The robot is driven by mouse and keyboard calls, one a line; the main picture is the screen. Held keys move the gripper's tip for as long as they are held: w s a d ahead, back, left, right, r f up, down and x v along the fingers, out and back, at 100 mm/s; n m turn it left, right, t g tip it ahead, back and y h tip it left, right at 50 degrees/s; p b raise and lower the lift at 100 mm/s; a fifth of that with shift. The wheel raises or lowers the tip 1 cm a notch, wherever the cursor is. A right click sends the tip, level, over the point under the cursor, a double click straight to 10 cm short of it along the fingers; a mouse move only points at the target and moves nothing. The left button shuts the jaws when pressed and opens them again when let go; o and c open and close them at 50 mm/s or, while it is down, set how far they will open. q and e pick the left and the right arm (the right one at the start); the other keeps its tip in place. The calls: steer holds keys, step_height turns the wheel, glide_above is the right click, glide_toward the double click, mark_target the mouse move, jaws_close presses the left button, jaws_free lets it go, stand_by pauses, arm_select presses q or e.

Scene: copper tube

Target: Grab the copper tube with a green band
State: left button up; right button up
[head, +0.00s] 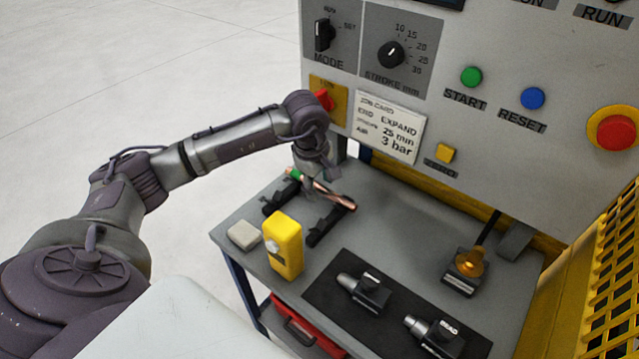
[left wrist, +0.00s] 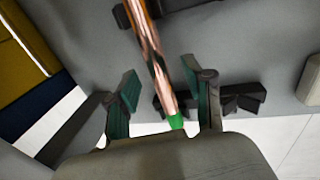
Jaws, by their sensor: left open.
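The copper tube (head: 338,200) with a green band (head: 294,174) at its left end lies across two black supports on the grey bench. My left gripper (head: 318,188) hangs over the tube near the banded end, pointing down. In the left wrist view the gripper (left wrist: 168,88) is open, one finger on each side of the copper tube (left wrist: 154,60). The green band (left wrist: 176,122) shows close to the palm side, between the fingers. I cannot tell how deep the tube sits between them. My right gripper is not in view.
A yellow block-shaped device (head: 283,246) and a pale block (head: 243,235) stand in front of the supports. A dark mat (head: 395,330) with metal tooling lies to the right. The control panel (head: 450,110) rises close behind.

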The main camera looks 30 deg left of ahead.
arm_select(q)
steer(key=shift+w+f, duration=0.1)
steer(key=shift+f, duration=0.15)
jaws_close()
steer(key=shift+r, duration=0.15)
